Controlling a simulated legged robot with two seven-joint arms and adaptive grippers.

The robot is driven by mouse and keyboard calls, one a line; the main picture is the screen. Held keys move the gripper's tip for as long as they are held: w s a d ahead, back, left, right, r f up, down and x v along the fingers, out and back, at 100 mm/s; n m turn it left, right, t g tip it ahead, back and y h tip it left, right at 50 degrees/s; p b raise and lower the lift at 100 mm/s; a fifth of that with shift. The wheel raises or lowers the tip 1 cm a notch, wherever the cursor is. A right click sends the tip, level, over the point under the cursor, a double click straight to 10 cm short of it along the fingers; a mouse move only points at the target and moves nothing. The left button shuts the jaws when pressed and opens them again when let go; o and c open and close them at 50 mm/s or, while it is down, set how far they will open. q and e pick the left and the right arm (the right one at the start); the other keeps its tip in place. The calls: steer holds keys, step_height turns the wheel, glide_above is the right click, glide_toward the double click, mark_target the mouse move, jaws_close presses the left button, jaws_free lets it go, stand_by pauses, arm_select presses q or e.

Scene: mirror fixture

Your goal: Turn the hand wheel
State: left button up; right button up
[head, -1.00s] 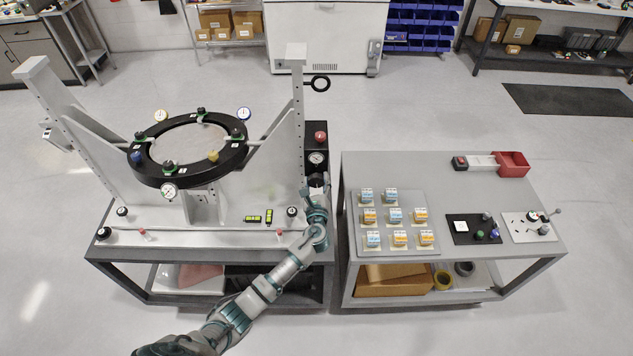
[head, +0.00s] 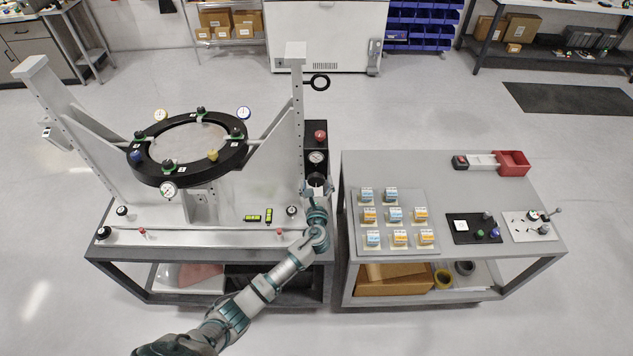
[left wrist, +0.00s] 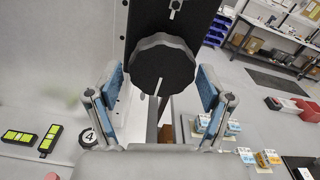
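The hand wheel (left wrist: 162,62) is a dark, round, scalloped knob on a black panel, in the upper middle of the left wrist view. In the head view the hand wheel (head: 314,180) is small and partly hidden by my gripper. My left gripper (left wrist: 161,88) is open, with one blue-padded finger to the left of the wheel and one to the right. Gaps show between both pads and the rim. In the head view my left gripper (head: 317,192) is at the near side of the wheel. My right gripper is not in view.
A grey cart (head: 455,185) stands to the right, across a narrow gap.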

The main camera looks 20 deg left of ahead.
arm_select(q)
steer(key=shift+w+r, duration=0.15)
steer(key=shift+r, duration=0.05)
steer(key=shift+r, duration=0.1)
steer(key=shift+s, duration=0.2)
steer(key=v, duration=1.1)
steer(key=shift+s+d, duration=0.15)
steer(key=shift+s, duration=0.1)
